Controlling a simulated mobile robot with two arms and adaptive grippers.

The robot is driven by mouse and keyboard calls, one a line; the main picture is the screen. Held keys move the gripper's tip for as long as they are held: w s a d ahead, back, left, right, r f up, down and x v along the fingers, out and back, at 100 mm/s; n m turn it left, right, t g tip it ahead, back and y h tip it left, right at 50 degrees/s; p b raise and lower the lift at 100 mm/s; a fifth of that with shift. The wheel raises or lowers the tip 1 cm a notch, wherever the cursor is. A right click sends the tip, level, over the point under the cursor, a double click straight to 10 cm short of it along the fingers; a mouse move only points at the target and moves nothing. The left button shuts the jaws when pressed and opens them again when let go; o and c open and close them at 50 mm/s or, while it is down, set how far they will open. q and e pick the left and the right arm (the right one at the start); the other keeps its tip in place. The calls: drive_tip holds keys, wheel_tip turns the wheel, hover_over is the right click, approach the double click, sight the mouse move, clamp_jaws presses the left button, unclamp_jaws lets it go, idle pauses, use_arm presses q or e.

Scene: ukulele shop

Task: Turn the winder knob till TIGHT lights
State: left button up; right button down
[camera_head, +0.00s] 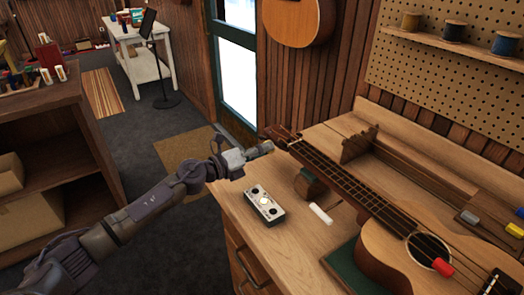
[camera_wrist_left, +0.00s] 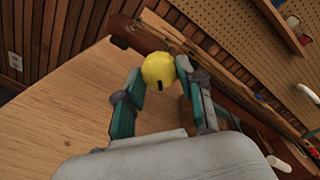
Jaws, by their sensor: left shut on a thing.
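The ukulele (camera_head: 345,185) lies on the workbench with its headstock (camera_head: 279,134) toward the back left. My left gripper (camera_head: 266,148) is at the headstock. In the left wrist view, a round yellow knob (camera_wrist_left: 158,70) with a dark slot mark sits between the fingertips of my left gripper (camera_wrist_left: 160,82), which is shut on it. The knob cannot be made out in the head view. A small grey box (camera_head: 264,204) with a pale round centre and small dots stands on the bench below the gripper. Its lettering is too small to read. My right gripper is out of view.
A green mat (camera_head: 352,272) is under the body. A red piece (camera_head: 443,267) is on the ukulele. The bench front around the grey box is clear.

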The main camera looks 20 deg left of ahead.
use_arm(q)
drive_tip(key=shift+f, duration=0.1)
drive_tip(key=o, duration=0.9)
drive_tip(key=shift+c, duration=0.2)
drive_tip(key=shift+a, duration=0.1)
drive_tip(key=v, duration=1.2)
